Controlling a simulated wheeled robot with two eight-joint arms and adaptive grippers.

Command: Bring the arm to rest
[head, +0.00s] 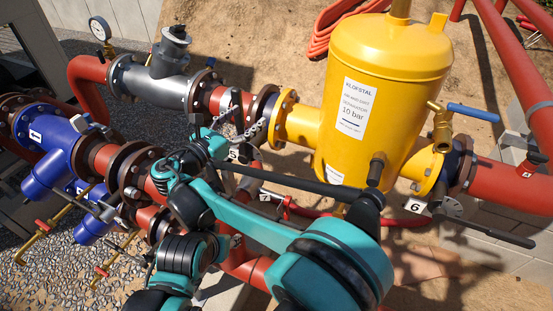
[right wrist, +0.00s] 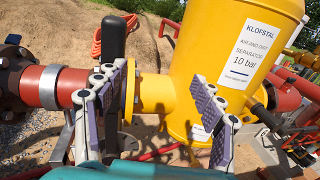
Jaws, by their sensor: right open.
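My right arm (head: 335,262), teal and black, reaches up from the bottom of the head view and bends back towards the upper left. Its gripper (head: 240,124) is by the red pipe and flange left of the yellow separator. In the right wrist view the gripper (right wrist: 160,78) is open, its two padded fingers wide apart. The yellow flange and pipe stub (right wrist: 155,93) show behind the gap, with nothing held. A black upright grip (right wrist: 115,36) stands close to the left finger; I cannot tell whether they touch. My left gripper is not in view.
The yellow separator (head: 385,70) stands just beyond my right arm. A blue valve body (head: 50,140), a grey filter (head: 172,62) and red pipes lie left. A blue-handled valve (head: 475,112) and a red pipe (head: 510,188) are right. Open sandy ground (head: 265,30) lies behind.

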